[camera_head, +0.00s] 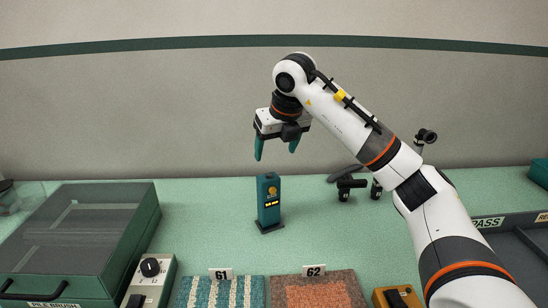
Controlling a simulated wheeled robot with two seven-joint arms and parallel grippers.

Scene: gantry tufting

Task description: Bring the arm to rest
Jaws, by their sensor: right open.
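My right arm comes in from the lower right and bends over the table. My right gripper (276,146) points down with its two teal fingertips apart, open and empty. It hangs in the air above a small teal device (268,199) with a lit display, which stands upright on a dark foot on the table. The fingertips are apart from the device. My left gripper is not in view.
A green case (143,222) with a clear lid, labelled PILE BRUSH, and a knob box (150,266) stand at left. Carpet samples 61 (222,292) and 62 (314,291) lie in front. Black stands (345,186) sit behind; a PASS tray (511,243) is at right. The green tabletop (205,215) is clear around the device.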

